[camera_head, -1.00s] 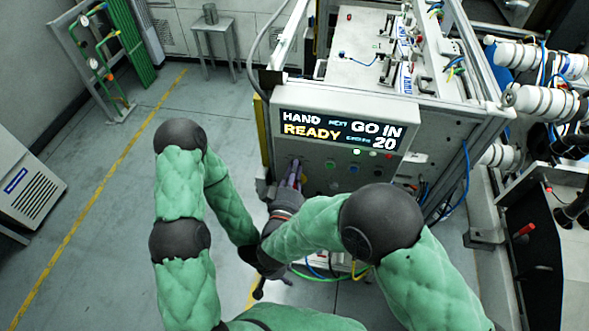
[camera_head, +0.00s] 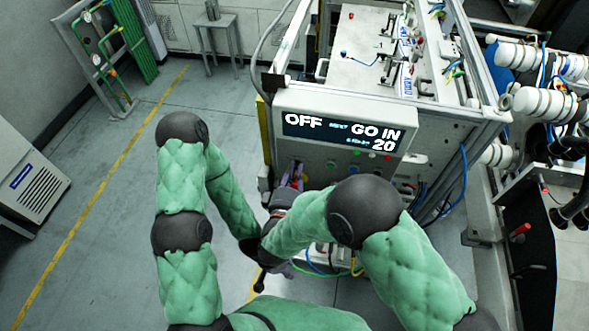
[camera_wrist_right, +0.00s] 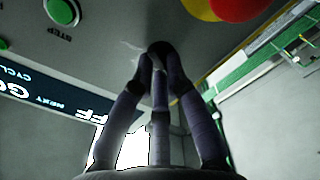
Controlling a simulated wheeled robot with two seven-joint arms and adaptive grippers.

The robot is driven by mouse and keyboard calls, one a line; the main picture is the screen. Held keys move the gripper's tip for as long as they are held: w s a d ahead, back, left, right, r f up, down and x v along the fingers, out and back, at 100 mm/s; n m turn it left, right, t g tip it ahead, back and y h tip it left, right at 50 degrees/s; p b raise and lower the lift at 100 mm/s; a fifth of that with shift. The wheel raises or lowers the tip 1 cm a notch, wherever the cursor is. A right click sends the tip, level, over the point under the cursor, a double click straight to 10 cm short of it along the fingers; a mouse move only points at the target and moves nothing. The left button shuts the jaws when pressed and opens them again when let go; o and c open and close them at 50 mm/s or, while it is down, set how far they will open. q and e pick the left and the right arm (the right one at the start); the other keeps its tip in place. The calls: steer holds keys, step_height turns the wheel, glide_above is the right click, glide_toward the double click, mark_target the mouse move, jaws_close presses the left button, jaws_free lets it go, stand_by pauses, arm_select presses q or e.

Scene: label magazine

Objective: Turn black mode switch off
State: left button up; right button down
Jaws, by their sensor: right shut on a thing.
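The black mode switch (camera_wrist_right: 159,47) is a dark round knob on the grey panel, in the right wrist view. The fingers of my right gripper (camera_wrist_right: 160,66) are closed around it and partly hide it. In the head view my right gripper (camera_head: 293,178) is at the lower left of the panel, and the switch is hidden there. The display (camera_head: 343,133) above the panel reads "OFF" in white, with "GO IN" and "20" at its right. My left gripper (camera_head: 259,285) hangs low near the cabinet's base; its fingers are too small to read.
In the wrist view a green button (camera_wrist_right: 62,11) marked STEP and a red emergency button on a yellow base (camera_wrist_right: 238,8) sit near the switch. The machine cabinet (camera_head: 440,135) fills the right. Open floor (camera_head: 105,215) lies to the left.

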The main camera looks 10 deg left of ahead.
mark_target(297, 138)
stand_by(0.4)
steer(key=c, duration=1.2)
jaws_free()
steer(key=shift+c, duration=0.2)
step_height(297, 138, up, 10)
steer(key=shift+f, duration=0.1)
